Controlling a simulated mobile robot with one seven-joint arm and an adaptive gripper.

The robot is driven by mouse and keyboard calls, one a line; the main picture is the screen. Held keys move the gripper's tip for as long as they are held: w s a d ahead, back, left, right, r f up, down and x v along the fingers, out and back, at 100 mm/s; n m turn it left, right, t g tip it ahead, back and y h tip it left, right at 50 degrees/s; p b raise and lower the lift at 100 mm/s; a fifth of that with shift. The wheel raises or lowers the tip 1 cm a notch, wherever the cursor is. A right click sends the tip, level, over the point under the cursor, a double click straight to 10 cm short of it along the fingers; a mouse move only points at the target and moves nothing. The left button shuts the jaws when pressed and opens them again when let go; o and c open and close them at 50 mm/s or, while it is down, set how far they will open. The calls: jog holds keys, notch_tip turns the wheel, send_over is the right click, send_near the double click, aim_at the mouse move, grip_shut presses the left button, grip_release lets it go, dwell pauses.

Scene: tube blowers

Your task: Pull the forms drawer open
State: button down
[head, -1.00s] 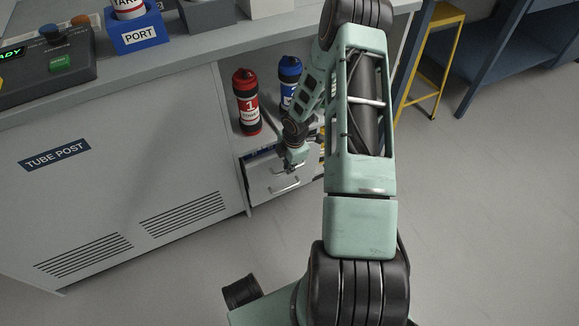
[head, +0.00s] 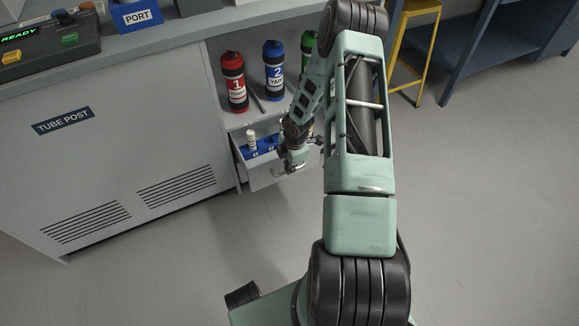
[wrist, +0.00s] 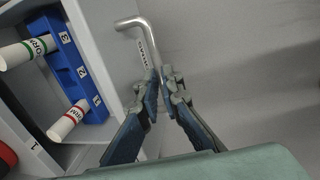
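The forms drawer (head: 262,179) stands pulled out from the grey cabinet, below the canister shelf. In the wrist view its front carries a label reading FORMS, and its metal handle (wrist: 139,27) runs down between my fingertips. My gripper (wrist: 162,76) is closed around the handle bar; in the head view my gripper (head: 291,167) is at the drawer front and hides part of it. Inside the drawer is a blue numbered rack (wrist: 66,66) holding white rolled forms, one with a green band (wrist: 27,51) and one with a red band (wrist: 68,121).
Red (head: 233,83), blue (head: 273,70) and green (head: 307,45) canisters stand on the shelf above the drawer. A control panel (head: 45,42) reading READY is on the counter. A yellow stool (head: 411,50) stands at the back right. The floor before the drawer is clear.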

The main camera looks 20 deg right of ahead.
jog(key=c, duration=2.7)
grip_release()
jog(key=shift+s, duration=0.6)
jog(key=o, duration=0.7)
jog(key=shift+w+f, duration=0.2)
jog(key=shift+c, duration=0.2)
jog(key=shift+r, duration=0.1)
notch_tip(320, 180, up, 12)
jog(key=s+p, duration=0.2)
jog(key=p, duration=0.7)
jog(key=shift+p, duration=0.4)
jog(key=shift+d+r, duration=0.1)
notch_tip(320, 180, up, 12)
jog(key=s, duration=0.2)
jog(key=shift+s, duration=0.15)
